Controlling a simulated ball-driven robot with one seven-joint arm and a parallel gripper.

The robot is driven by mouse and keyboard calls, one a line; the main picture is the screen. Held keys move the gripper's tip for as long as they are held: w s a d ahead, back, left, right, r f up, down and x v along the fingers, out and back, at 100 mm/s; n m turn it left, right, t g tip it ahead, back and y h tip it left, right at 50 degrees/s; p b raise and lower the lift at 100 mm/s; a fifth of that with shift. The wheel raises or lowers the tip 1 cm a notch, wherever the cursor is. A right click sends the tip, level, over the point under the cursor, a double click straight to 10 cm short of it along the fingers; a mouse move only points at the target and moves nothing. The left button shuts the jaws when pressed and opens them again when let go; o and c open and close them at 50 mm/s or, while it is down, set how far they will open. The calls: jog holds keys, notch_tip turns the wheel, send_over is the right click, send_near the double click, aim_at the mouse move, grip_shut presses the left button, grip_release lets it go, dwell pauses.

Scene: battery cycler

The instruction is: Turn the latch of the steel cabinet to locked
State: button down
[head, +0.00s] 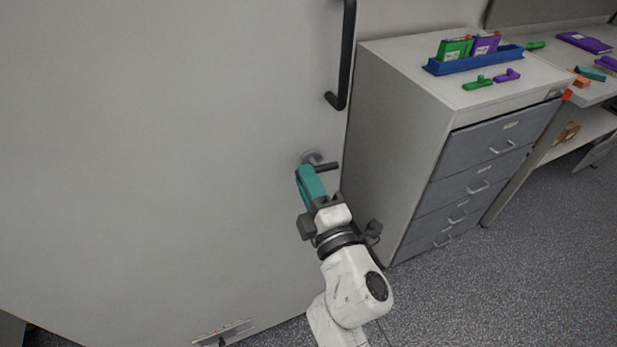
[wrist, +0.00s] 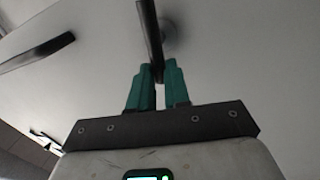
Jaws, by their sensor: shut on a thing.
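The steel cabinet (head: 170,150) shows as a large plain light grey door filling the left of the head view. Its latch (head: 326,166) is a short black lever on a round grey base, close to the door's right edge, and it points to the right there. My gripper (head: 304,170), with teal fingers, is at the latch. In the wrist view the latch lever (wrist: 150,30) runs down between the fingertips of my gripper (wrist: 157,75), which is shut on it. The lever's gripped end is partly hidden by the fingers.
A black door handle (head: 346,60) stands out above the latch and also shows in the wrist view (wrist: 38,52). A grey drawer unit (head: 395,130) stands close on the right, with a blue tray (head: 470,64) on top. Speckled floor (head: 510,270) is open at lower right.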

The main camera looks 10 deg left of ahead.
jog(key=shift+f+n, duration=0.2)
jog(key=shift+n, duration=0.5)
jog(key=shift+f, duration=0.1)
jog(key=c, duration=1.1)
grip_release()
jog(key=v, duration=1)
jog(key=shift+s+d+p, duration=0.25)
jog(key=shift+d+p, duration=0.05)
jog(key=shift+p, duration=0.1)
